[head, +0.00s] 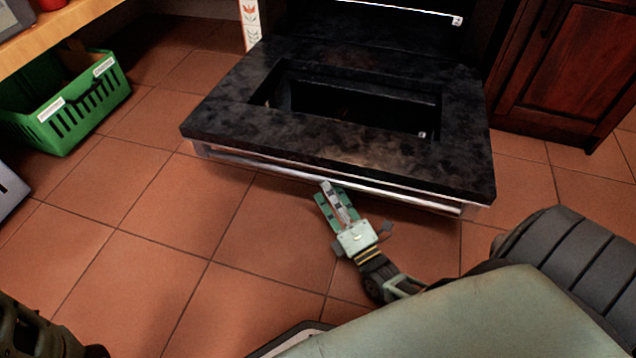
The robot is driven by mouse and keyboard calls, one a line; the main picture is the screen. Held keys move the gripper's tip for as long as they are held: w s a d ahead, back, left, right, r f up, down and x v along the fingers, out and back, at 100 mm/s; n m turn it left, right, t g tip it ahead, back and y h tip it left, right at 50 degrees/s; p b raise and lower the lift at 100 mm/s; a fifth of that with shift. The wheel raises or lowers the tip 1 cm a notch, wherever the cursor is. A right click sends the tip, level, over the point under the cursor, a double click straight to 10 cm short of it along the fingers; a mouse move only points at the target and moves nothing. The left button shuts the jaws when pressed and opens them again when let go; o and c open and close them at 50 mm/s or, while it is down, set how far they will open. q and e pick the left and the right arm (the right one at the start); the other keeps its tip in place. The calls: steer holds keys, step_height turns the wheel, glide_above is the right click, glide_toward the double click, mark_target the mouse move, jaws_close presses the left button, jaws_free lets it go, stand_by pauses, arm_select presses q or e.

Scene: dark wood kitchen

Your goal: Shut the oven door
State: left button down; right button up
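The oven door (225,120) is open and lies folded down, roughly level, with its dark speckled inner face up and a recessed window in its middle. A long metal handle bar (270,164) runs along under its front edge. My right gripper (327,190) is just below the front edge, its fingertips at or very near the handle bar around the middle. I cannot tell whether it touches the bar or whether its fingers are closed. My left gripper is not in view; only a dark part of my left arm shows at the bottom left corner.
The dark oven opening (360,30) is behind the door. A reddish wood cabinet (570,70) stands at the right. A green crate (85,105) is on the floor at the left, under a wooden table edge (60,35). The tiled floor (170,225) in front is clear.

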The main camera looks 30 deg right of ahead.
mark_target(321, 179)
steer(key=b+x, duration=0.1)
steer(key=x, duration=0.3)
steer(key=shift+f+b, duration=0.15)
steer(key=shift+b, duration=0.15)
steer(key=shift+w+r, duration=0.25)
steer(key=shift+w, duration=0.3)
jaws_close()
